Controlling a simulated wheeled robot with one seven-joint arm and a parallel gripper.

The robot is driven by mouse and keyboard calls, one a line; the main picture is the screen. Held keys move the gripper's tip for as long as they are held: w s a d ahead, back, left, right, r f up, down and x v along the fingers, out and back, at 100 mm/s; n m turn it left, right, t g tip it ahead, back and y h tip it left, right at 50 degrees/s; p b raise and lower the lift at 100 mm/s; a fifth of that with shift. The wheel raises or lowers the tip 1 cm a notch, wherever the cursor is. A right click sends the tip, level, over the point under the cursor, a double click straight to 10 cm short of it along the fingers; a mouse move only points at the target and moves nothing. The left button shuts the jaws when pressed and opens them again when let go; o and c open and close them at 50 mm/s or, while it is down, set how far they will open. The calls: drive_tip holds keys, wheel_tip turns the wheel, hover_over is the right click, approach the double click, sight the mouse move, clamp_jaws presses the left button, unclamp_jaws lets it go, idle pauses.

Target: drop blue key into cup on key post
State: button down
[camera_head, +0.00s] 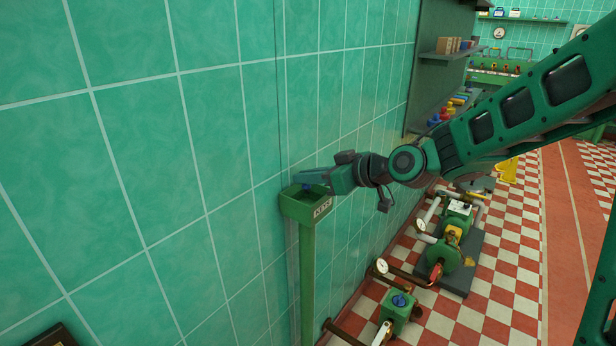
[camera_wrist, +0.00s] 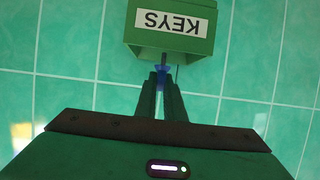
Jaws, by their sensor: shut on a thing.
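The key cup is a green open-topped box (camera_head: 291,206) with a white KEYS label, on top of a green post (camera_head: 307,270) close to the tiled wall. In the wrist view the cup (camera_wrist: 146,48) appears upside down, just beyond my fingertips. My gripper (camera_head: 305,180) is over the cup's opening, and its fingers (camera_wrist: 162,82) are shut on the blue key (camera_wrist: 161,71). Only a small blue part shows between the fingertips, with a thin grey piece reaching toward the cup. In the head view a bit of blue (camera_head: 306,187) shows at the fingertips. The exact height above the rim is hard to tell.
The green tiled wall (camera_head: 180,150) runs close behind the post. Pumps and pipes with gauges (camera_head: 450,240) stand on the checkered floor at right. Shelves (camera_head: 447,55) hang farther along the wall. A dark object (camera_head: 48,338) shows at the lower left.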

drive_tip(key=shift+f, duration=0.9)
idle(0.6)
drive_tip(key=c, duration=1.8)
unclamp_jaws()
drive_tip(key=shift+o, duration=0.2)
drive_tip(key=v, duration=1)
drive_tip(key=shift+s+d, duration=0.25)
drive_tip(key=shift+d, duration=0.05)
drive_tip(key=shift+r, duration=0.1)
